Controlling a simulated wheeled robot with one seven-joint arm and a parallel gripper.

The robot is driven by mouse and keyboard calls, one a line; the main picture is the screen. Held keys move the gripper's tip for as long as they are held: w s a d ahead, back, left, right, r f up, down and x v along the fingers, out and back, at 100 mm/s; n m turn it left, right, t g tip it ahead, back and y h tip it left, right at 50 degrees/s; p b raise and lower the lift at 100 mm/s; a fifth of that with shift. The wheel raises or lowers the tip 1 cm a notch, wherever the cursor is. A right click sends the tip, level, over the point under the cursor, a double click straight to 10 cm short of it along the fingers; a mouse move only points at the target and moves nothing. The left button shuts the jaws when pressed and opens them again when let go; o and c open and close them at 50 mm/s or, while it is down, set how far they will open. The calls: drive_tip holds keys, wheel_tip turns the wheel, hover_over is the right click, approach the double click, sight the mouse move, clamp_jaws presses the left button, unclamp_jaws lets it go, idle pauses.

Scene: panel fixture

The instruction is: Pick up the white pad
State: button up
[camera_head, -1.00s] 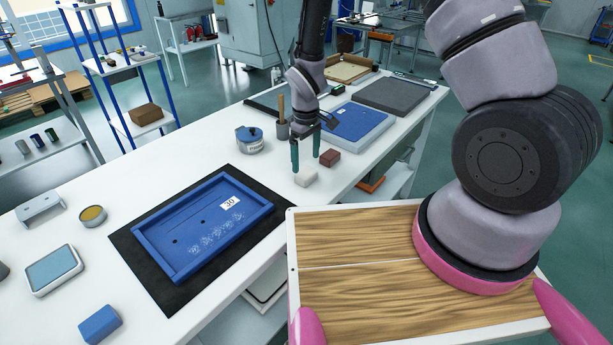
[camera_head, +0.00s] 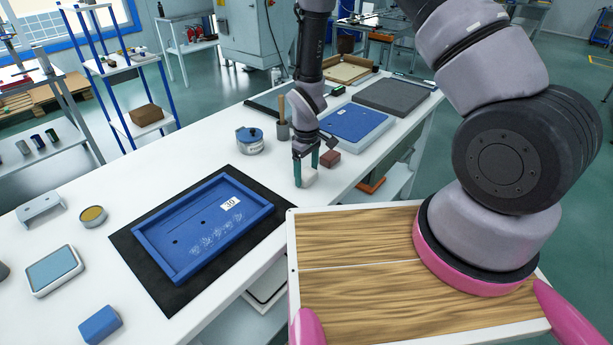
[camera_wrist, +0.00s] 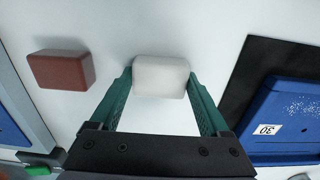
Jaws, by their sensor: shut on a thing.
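The white pad (camera_head: 309,179) is a small pale block at the front edge of the white table, near the middle of the head view. My gripper (camera_head: 306,170) points down over it, with its green fingers on either side of the pad. In the wrist view the pad (camera_wrist: 161,76) sits between the two fingertips (camera_wrist: 160,82), which touch its left and right ends. The gripper is shut on the pad. I cannot tell whether the pad is still resting on the table.
A reddish-brown block (camera_head: 330,158) lies just beyond the pad. A blue panel tray (camera_head: 222,228) marked 30 lies on a black mat (camera_head: 150,262) to the left. Bare table lies around the pad.

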sight(306, 173)
wheel_tip(306, 173, up, 10)
idle(0.6)
